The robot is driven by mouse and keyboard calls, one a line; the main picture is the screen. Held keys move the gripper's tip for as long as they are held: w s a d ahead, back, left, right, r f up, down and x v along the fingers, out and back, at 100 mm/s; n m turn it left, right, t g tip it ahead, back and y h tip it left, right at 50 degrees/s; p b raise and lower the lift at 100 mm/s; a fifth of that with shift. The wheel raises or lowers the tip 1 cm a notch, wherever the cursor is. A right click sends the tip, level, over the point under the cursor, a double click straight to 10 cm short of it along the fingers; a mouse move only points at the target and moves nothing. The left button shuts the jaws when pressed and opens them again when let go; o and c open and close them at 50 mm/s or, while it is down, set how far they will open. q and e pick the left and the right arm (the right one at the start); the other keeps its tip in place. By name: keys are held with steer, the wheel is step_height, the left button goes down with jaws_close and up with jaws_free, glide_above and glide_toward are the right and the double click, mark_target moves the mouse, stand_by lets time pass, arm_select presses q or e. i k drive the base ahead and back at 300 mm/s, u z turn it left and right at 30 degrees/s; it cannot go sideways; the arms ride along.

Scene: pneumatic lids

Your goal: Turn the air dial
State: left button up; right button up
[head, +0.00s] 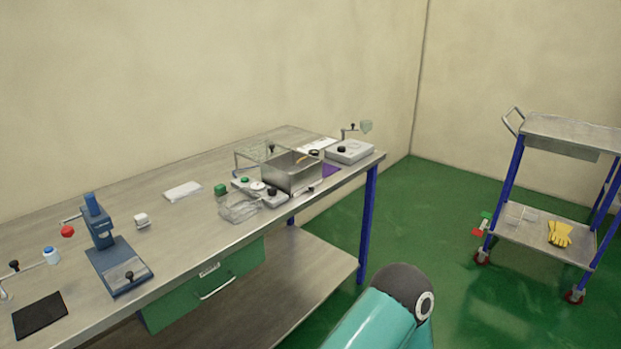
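A small light grey panel (266,199) lies on the workbench (190,235) in front of a metal bin. It carries a round white dial-like part (258,186), a green knob (244,181) and a black knob (272,191). Farther back right, a white box (350,152) has a black knob on top. I cannot tell for sure which of these is the air dial; markings are too small to read. Neither gripper is in view. A teal link of my own arm shows at the bottom centre, apart from the bench.
The open metal bin (291,172) stands beside the panel, with a clear crumpled bag (238,208) in front left. A blue press (110,245) and a black mat (40,316) are at left. A cart (545,240) with yellow gloves (559,234) stands right. Green floor between is free.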

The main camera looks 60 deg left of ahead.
mark_target(272, 190)
steer(key=z, duration=0.1)
steer(key=i, duration=1.45)
steer(key=u, duration=1.95)
steer(key=i, duration=0.15)
steer(key=u, duration=1.75)
steer(key=k, duration=0.45)
steer(key=u, duration=0.35)
steer(key=i, duration=1.45)
steer(key=z, duration=0.3)
